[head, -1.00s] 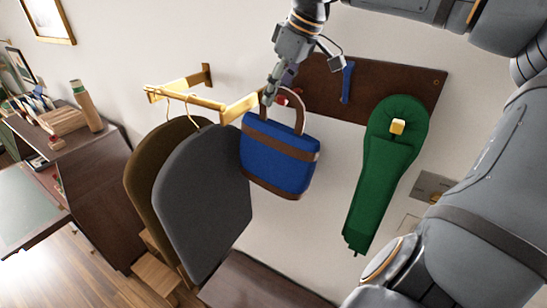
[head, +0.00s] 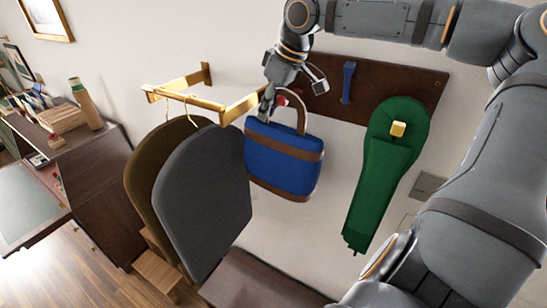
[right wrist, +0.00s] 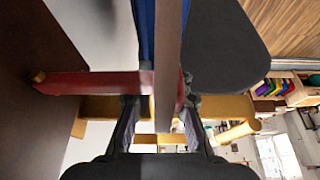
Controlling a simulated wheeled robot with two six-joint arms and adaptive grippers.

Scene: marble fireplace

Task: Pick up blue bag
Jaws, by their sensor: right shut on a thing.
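The blue bag (head: 282,165) with brown bands and a brown handle (head: 302,112) hangs upright by the wall board, right of the grey garment. My right gripper (head: 267,108) comes down from above and is shut on the left side of the handle. In the right wrist view the brown handle strap (right wrist: 170,62) runs between the fingers of my right gripper (right wrist: 160,112), with a strip of blue bag (right wrist: 146,30) beside it. A red peg (right wrist: 95,84) reaches to the strap; I cannot tell whether the handle still rests on it. My left gripper is not in view.
A brass rail (head: 190,98) with hangers holds a grey garment (head: 203,195) and a brown one (head: 143,165) close left of the bag. A green item (head: 380,175) hangs right on the dark board (head: 395,90), beside a blue peg (head: 348,82). Bare wall lies between.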

